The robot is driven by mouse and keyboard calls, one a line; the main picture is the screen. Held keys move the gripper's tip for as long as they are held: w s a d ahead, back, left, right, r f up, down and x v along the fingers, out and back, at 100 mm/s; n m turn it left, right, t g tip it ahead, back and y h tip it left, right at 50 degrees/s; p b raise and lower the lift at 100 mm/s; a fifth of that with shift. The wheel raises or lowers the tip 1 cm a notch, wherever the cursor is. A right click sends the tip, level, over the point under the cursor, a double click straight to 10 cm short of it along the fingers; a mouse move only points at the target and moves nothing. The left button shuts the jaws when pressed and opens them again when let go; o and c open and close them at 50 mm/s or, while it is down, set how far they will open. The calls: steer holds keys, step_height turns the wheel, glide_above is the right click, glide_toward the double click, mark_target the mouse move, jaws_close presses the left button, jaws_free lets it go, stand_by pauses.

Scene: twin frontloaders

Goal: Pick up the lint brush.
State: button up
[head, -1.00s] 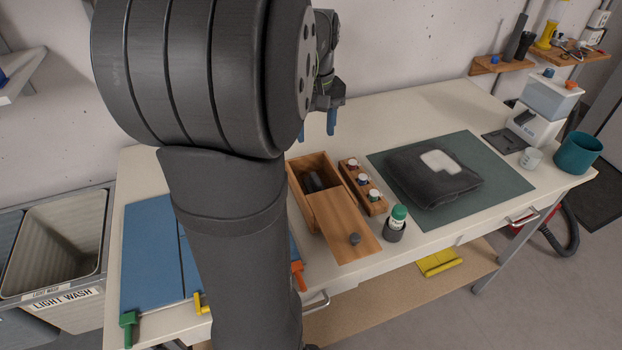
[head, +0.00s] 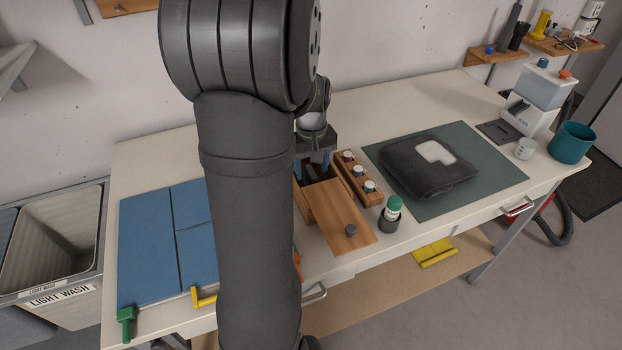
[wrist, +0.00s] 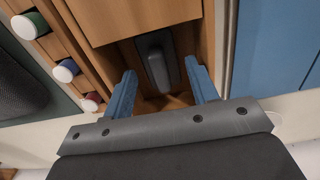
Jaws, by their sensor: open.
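The lint brush appears to be the dark grey, long object (wrist: 155,62) lying in the open end of the wooden box, seen in the wrist view. The box's wooden lid (head: 338,213) covers the near part of the box and has a grey knob; it also shows in the wrist view (wrist: 130,18). My gripper (wrist: 160,74) is open, with blue fingers on either side of the brush in that view and nothing held. In the head view my gripper (head: 312,168) is over the box's open end, and the brush is hidden there. Whether the fingers touch the brush cannot be told.
A wooden rack (head: 358,178) of small capped bottles stands right beside the box. A green-capped bottle (head: 392,208) sits in a dark holder nearby. A folded dark garment (head: 425,172) lies on a green mat (head: 490,185). Blue panels (head: 155,240) lie left.

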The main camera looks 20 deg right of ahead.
mark_target(312, 172)
step_height(312, 172, down, 3)
steer(key=shift+f, duration=0.15)
steer(key=shift+c, duration=0.4)
steer(key=c, duration=0.6)
steer(key=shift+c, duration=0.2)
step_height(312, 172, up, 10)
steer(key=shift+r, duration=0.1)
